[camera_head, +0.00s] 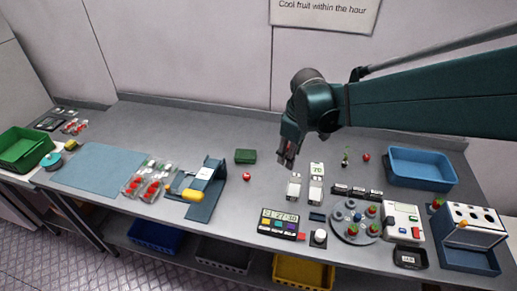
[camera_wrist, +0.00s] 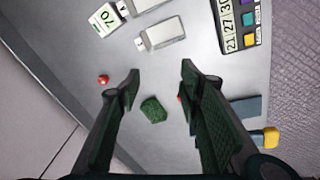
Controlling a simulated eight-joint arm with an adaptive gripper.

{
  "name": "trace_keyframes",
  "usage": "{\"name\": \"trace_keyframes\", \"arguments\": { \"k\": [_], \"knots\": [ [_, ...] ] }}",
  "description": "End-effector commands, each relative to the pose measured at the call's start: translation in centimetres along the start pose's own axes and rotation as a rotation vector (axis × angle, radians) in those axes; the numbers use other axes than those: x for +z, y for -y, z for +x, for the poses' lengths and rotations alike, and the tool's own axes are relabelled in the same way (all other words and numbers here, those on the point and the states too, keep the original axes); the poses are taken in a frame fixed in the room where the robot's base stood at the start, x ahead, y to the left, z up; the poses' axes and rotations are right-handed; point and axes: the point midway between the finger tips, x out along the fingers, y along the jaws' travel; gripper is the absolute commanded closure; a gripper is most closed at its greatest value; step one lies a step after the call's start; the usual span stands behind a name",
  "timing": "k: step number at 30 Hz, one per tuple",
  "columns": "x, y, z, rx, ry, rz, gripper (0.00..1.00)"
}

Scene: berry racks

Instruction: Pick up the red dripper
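No thing in these frames is clearly recognisable as a red dripper. A small round red thing (camera_head: 247,176) lies on the bench right of the blue stand, in front of a green block (camera_head: 245,156). In the wrist view a sliver of red (camera_wrist: 180,99) shows beside my right finger, mostly hidden by it. Another small red thing (camera_wrist: 103,79) lies beyond my left finger. My gripper (camera_wrist: 158,82) is open and empty above the bench, with the green block (camera_wrist: 153,109) showing between its fingers. In the head view my gripper (camera_head: 287,160) hangs behind the white containers.
White containers (camera_head: 294,189) and a 70 label (camera_head: 317,168) stand in front of my gripper. A timer (camera_head: 281,222), a round tray (camera_head: 338,231) and a blue bin (camera_head: 421,167) lie around. The blue stand (camera_head: 201,203) is at left.

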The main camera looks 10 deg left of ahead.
Motion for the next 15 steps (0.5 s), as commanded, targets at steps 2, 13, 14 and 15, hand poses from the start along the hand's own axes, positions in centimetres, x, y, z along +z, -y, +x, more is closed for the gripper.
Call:
{"name": "trace_keyframes", "arguments": {
  "k": [2,13,14,15],
  "knots": [
    [-1.6,0.2,0.6,-0.014,0.010,-0.044,0.64],
    [-7.9,1.7,4.6,-0.075,0.052,-0.244,0.64],
    [-8.4,1.9,4.9,-0.080,0.055,-0.260,0.64],
    [-9.1,2.2,5.4,-0.088,0.060,-0.283,0.64]
  ]
}}
